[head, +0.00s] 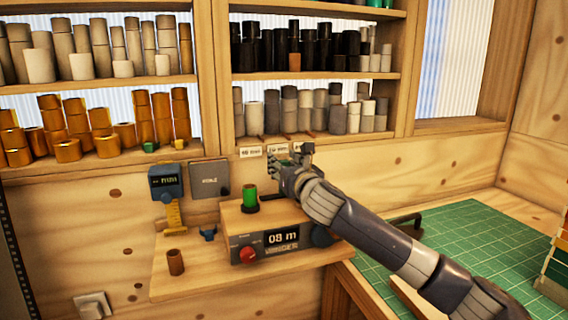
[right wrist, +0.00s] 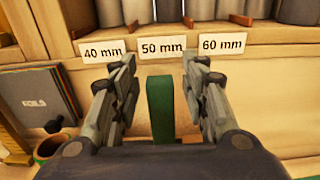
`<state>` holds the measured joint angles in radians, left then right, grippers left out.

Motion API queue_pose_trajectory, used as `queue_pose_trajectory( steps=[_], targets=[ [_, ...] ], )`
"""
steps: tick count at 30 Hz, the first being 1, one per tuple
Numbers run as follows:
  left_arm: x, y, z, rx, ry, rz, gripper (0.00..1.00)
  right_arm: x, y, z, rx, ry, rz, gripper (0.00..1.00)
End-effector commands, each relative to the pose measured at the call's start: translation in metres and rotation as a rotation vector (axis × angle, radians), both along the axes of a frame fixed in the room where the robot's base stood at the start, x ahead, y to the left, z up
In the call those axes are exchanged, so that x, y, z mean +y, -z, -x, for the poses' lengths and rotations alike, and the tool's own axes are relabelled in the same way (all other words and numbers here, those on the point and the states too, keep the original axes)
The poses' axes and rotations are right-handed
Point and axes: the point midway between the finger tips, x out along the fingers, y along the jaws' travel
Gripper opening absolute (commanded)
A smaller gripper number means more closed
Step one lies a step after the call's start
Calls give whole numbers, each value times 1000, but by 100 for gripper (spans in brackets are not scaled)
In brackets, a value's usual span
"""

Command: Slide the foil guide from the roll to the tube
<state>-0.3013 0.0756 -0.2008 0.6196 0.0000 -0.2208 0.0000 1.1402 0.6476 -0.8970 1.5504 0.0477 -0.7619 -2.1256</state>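A green roll (head: 250,197) stands upright on top of the winder at its left side. A short brown tube (head: 176,262) stands on the wooden shelf to the left of the winder. My right gripper (head: 290,156) is above the winder, right of the green roll. In the right wrist view, its fingers (right wrist: 160,88) are apart. An upright green bar (right wrist: 160,108), perhaps the foil guide, shows between them with gaps on both sides. In the head view I cannot make out this bar. A brown ring (right wrist: 48,148) shows at lower left. My left gripper is out of view.
The winder (head: 280,247) has a display reading 09 m and a red knob. A blue gauge (head: 167,183) and a dark card (head: 210,178) are on the wall. Shelves of rolls stand above. A green cutting mat (head: 470,243) lies at right.

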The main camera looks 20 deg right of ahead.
Motion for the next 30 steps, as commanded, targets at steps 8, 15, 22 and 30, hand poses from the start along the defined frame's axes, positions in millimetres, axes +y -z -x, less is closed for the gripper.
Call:
queue_pose_trajectory(
  steps=[8, 15, 22, 30],
  targets=[
    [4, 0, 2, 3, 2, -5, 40, 0, 0, 0, 0, 0, 0, 0],
    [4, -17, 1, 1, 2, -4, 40, 18, -5, 1, 1, -4, 1, 0],
    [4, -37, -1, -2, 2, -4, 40, 49, -3, 2, 2, -3, 1, 0],
    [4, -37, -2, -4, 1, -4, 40, 56, 0, 2, -1, -4, 0, 0]
  ],
)
